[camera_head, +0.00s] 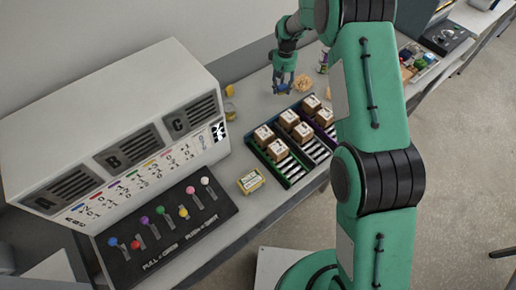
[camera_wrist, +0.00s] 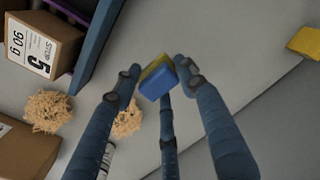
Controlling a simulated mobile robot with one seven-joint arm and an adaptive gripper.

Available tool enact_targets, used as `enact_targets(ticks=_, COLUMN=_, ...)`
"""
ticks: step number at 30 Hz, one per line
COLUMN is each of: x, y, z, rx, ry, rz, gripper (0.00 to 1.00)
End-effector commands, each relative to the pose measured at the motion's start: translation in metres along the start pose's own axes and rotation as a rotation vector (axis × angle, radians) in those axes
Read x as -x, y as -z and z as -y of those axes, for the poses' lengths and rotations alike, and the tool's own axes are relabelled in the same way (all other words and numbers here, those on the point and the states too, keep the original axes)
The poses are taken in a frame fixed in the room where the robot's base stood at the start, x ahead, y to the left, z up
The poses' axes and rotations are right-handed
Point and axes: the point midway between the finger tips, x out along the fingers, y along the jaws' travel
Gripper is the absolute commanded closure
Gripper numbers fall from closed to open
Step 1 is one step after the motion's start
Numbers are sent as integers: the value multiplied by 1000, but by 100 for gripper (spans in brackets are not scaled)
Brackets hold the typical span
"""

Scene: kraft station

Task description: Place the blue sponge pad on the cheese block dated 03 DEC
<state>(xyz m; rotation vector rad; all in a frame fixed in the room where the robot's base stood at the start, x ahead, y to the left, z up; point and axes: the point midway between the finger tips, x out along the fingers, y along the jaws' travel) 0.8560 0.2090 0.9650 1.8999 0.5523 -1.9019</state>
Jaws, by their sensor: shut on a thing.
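My gripper (camera_head: 284,86) is above the far part of the counter. Its fingers (camera_wrist: 160,80) are shut on a small blue and yellow sponge pad (camera_wrist: 161,76), blue on one face; a blue bit of the pad (camera_head: 281,87) also shows in the head view. A yellow block with a pale label (camera_head: 250,181) lies on the counter in front of the crates; its print is too small to read. A small yellow thing (camera_head: 229,91) is at the back. A yellow block (camera_wrist: 305,42) shows at the right edge of the wrist view. I cannot read 03 DEC anywhere.
Brown boxes (camera_head: 288,118) with white labels stand in coloured crates (camera_head: 272,163). Shredded tan heaps (camera_wrist: 48,110) lie close to the gripper. The white machine (camera_head: 120,120) with coloured levers (camera_head: 162,211) fills the left.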

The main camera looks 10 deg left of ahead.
Motion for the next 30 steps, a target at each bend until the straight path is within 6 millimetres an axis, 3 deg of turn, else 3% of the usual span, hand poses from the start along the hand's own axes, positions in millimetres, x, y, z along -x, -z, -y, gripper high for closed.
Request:
enact_targets(ticks=8, x=36, y=1, z=0, rx=0, ry=-1, rz=-3, gripper=85)
enact_targets(ticks=17, x=98, y=0, z=2, rx=1, ry=-1, rz=-3, gripper=85)
enact_targets(ticks=30, x=111, y=-46, z=68, rx=34, ry=0, rz=-2, gripper=85)
